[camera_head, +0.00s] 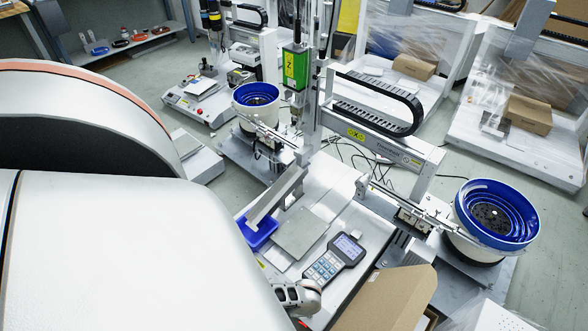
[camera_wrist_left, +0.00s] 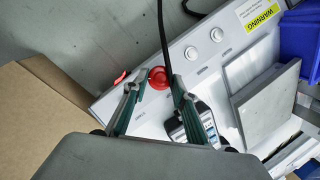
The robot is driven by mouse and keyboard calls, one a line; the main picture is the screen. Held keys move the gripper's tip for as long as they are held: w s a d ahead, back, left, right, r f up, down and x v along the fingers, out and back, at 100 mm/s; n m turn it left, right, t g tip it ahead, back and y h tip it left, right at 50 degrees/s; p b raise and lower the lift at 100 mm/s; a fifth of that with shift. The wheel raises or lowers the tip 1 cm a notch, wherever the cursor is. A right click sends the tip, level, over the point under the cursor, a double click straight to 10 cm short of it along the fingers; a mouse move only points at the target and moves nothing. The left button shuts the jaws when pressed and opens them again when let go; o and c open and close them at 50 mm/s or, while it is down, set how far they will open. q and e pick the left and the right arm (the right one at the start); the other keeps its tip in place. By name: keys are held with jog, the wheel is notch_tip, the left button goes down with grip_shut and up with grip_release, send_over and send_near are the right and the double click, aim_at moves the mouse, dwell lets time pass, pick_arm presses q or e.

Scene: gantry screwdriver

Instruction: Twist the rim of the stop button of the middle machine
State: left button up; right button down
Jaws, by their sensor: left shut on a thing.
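The red stop button (camera_wrist_left: 157,77) sits on the white front panel (camera_wrist_left: 214,62) of the middle machine, seen in the left wrist view. The fingers of my left gripper (camera_wrist_left: 156,82) are on either side of its round rim and shut on it. In the head view the middle machine (camera_head: 325,173) is at the centre, with a green screwdriver unit (camera_head: 296,66) on its gantry. In that view my left arm covers the lower left, and its grey wrist (camera_head: 298,297) shows beside the front of the machine. The fingertips are hidden there. My right gripper is not in view.
A handheld keypad (camera_head: 335,258) lies on the machine's base near the gripper. A grey plate (camera_head: 300,235) and a blue bin (camera_head: 260,230) are beside it. A cardboard box (camera_head: 390,300) stands close in front. A blue bowl feeder (camera_head: 495,213) stands to the right.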

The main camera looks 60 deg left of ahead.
pick_arm(q)
jog(key=shift+s+a+f, duration=0.1)
jog(key=shift+s, duration=0.1)
dwell(0.3)
jog(key=o, duration=1.1)
jog(key=shift+w, duration=0.1)
jog(key=shift+r, duration=0.2)
jog(key=shift+r, duration=4.85)
